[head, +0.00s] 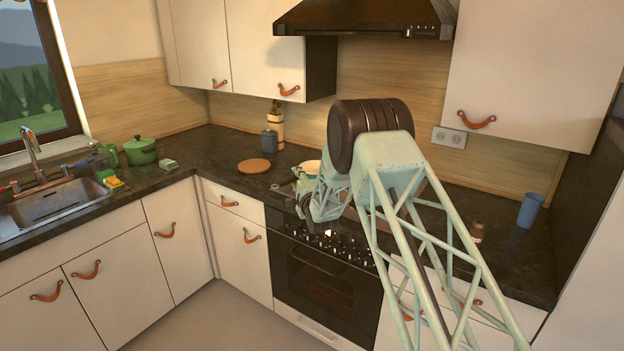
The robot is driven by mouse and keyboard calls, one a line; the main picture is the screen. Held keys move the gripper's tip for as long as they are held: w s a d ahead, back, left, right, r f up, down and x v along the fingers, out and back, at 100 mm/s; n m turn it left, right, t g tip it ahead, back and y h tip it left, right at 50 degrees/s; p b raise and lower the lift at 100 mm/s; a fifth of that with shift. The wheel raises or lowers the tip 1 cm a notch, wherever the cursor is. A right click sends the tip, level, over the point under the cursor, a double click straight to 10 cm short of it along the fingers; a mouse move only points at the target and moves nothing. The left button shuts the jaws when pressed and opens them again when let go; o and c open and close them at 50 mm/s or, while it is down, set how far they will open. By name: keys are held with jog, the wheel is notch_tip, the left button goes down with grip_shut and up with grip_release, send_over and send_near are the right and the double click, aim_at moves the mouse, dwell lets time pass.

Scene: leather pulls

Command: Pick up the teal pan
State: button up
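A pan (309,168) with a pale inside and a bluish rim shows in the head view on the cooktop, just left of my arm. My arm's links cover most of it, and its handle cannot be made out. My gripper (304,208) is at the lower end of the pale green arm, over the front of the stove and close to the pan in the picture. Its fingers are too small and dark to tell open from shut. I cannot tell whether it touches the pan.
A round wooden board (254,166), a blue-grey container (269,140) and a green pot (140,150) stand on the dark counter at left. A brown jar (477,232) and blue cup (530,210) stand at right. The range hood (365,18) hangs above.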

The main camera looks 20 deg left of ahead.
grip_shut()
jog(key=shift+r, duration=0.1)
dwell(0.3)
jog(key=shift+r, duration=0.35)
jog(key=shift+r+p, duration=0.35)
jog(key=shift+r, duration=1.15)
jog(key=p+v, duration=0.1)
jog(key=v, duration=1.4)
jog(key=shift+d, duration=0.55)
jog(key=shift+s, duration=0.15)
dwell(0.7)
